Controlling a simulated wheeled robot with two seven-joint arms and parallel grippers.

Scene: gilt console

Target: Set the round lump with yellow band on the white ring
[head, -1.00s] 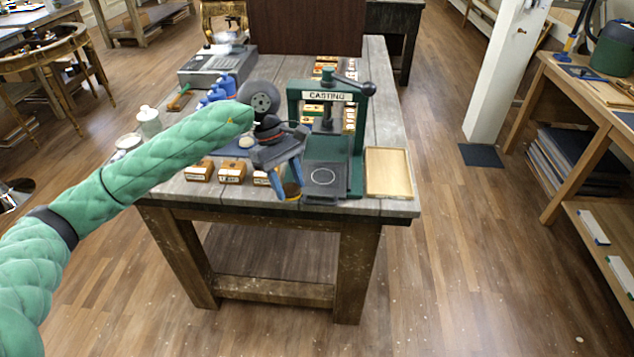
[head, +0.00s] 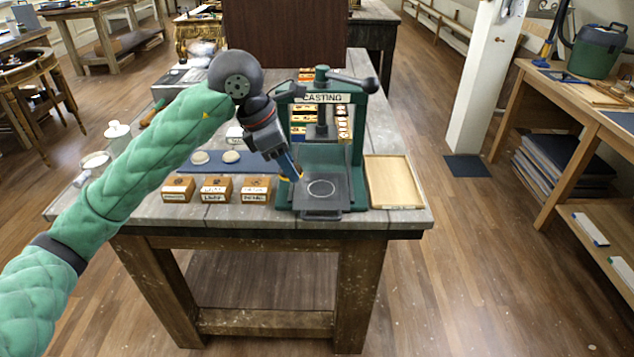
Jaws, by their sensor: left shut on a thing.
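The white ring (head: 321,189) is a thin circle marked on the dark plate (head: 334,203) at the base of the green casting press (head: 357,140). My left gripper (head: 292,173) is at the left side of the press, just left of the ring and tilted down toward it. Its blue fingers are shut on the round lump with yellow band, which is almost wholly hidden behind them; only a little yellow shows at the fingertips. I cannot tell the exact gap between lump and plate. My right gripper is not in view.
The press's post and lever (head: 352,82) rise behind the plate. An empty wooden tray (head: 393,184) lies to its right. Small labelled wooden boxes (head: 216,190) stand at the left, with pale round lumps (head: 231,156) on a blue mat (head: 186,165) behind them.

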